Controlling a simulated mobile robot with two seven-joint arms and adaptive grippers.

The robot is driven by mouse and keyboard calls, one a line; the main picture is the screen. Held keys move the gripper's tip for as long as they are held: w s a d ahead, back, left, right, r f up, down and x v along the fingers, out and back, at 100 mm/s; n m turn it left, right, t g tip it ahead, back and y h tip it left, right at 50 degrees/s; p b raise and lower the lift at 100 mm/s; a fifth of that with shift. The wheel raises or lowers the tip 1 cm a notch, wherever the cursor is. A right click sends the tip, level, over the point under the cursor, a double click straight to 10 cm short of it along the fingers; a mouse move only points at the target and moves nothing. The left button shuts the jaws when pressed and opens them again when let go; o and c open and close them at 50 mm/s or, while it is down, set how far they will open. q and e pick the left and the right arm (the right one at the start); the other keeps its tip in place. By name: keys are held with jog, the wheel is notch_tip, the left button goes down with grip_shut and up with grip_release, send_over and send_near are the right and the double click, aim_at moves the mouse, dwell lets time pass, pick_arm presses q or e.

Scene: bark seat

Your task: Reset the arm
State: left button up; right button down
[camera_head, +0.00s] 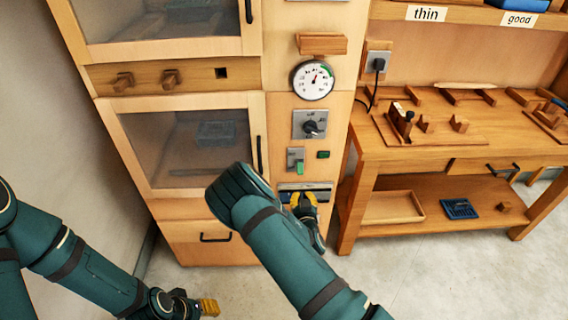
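My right arm reaches in from the bottom and bends at a large teal link. Its gripper (304,201), with yellow fingertips, is in front of a dark slot or handle (320,187) low on the cabinet's control panel. I cannot tell whether the fingertips touch it, or whether they are open or shut. My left arm comes in from the left edge. Its gripper (208,307), also yellow-tipped, hangs low over the floor in front of the cabinet, and its opening is unclear. Nothing shows in either gripper.
The wooden cabinet (180,210) has two glass doors, a dial gauge (313,80), a rotary knob (312,126) and a green-handled switch (299,165). At right stands a workbench (460,155) with wooden fixtures; its lower shelf holds a tray (393,218) and a blue item (459,209). Floor shows between them.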

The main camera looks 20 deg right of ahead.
jog(key=s+a+f+m+g+y, duration=0.2)
jog(key=s+a+f+g, duration=0.1)
jog(key=s+f+g, duration=0.8)
jog(key=s+a+r+n+g+y, duration=0.1)
jog(key=s+a+r+y, duration=0.2)
jog(key=s+a, duration=0.3)
jog(key=s+a+r+n+g+y, duration=0.2)
jog(key=s+a+r+y, duration=0.1)
jog(key=s+a, duration=0.4)
jog(key=shift+s+r+y, duration=0.3)
jog(key=shift+s+r, duration=0.4)
jog(key=shift+r, duration=0.1)
